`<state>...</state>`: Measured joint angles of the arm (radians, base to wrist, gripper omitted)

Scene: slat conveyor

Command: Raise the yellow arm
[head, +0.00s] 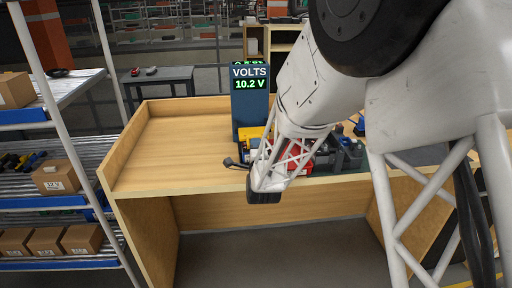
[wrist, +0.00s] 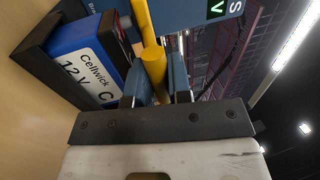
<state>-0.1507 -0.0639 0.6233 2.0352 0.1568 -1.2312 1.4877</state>
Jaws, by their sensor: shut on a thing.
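The yellow arm (wrist: 153,58) is a round bar in the wrist view, running from the top down between the fingers of my gripper (wrist: 158,80). My gripper is shut on its lower end. In the head view my own arm hides the fingers and their hold. A yellow part (head: 251,132) shows there, just below the display, but I cannot tell if it is the same bar. A blue and white battery (wrist: 85,62), marked Cellwick 12 V, sits in a dark holder left of my fingers in the wrist view.
A blue display post (head: 250,105) reading VOLTS 10.2 V stands on the wooden workbench (head: 185,140). A red part (head: 300,155) lies partly behind my arm, with dark items to its right. The bench's left side is clear. A shelf rack with boxes (head: 58,179) stands at left.

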